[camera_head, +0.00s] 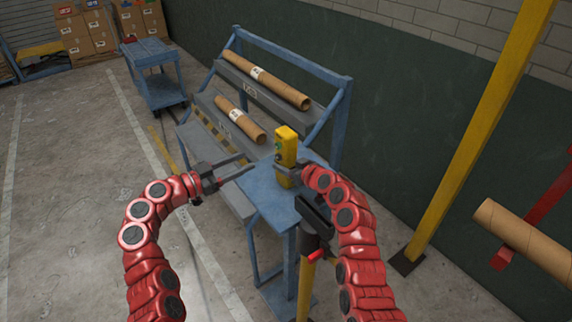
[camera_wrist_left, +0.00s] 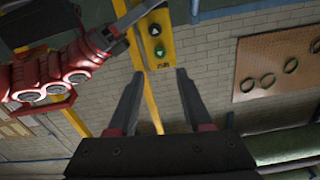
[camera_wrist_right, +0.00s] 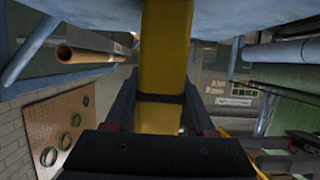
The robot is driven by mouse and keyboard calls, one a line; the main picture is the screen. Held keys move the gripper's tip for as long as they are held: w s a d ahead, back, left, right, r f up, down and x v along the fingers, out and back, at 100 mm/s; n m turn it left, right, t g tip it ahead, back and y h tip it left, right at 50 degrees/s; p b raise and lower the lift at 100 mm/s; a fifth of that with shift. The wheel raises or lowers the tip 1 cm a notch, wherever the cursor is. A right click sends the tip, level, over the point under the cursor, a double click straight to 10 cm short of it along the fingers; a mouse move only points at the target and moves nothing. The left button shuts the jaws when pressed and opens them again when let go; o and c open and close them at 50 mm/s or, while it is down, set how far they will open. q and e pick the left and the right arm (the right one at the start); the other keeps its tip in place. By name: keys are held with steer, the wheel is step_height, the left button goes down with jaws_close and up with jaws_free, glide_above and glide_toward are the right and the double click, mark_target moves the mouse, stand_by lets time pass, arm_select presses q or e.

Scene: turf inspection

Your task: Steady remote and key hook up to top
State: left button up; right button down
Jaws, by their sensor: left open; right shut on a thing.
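The yellow remote (camera_head: 286,146) is upright above the blue table. My right gripper (camera_head: 288,168) is shut around its lower part, and the right wrist view shows the yellow body (camera_wrist_right: 165,50) between the fingers. In the left wrist view the remote's face (camera_wrist_left: 155,45) shows a dark button (camera_wrist_left: 155,29) and a green button with a light arrow (camera_wrist_left: 158,51), with small lettering below. My left gripper (camera_head: 248,164) is open and empty, left of the remote and apart from it. Its fingers point toward the remote. I cannot make out a hook in any view.
A blue rack with grey shelves (camera_head: 262,84) holds two cardboard tubes (camera_head: 268,82) behind the remote. The blue tabletop (camera_head: 262,190) lies below the grippers. A black holder (camera_head: 314,222) on a yellow post stands in front. A tall yellow column (camera_head: 470,150) is at right.

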arm_select(q)
jaws_close()
stand_by(1.5)
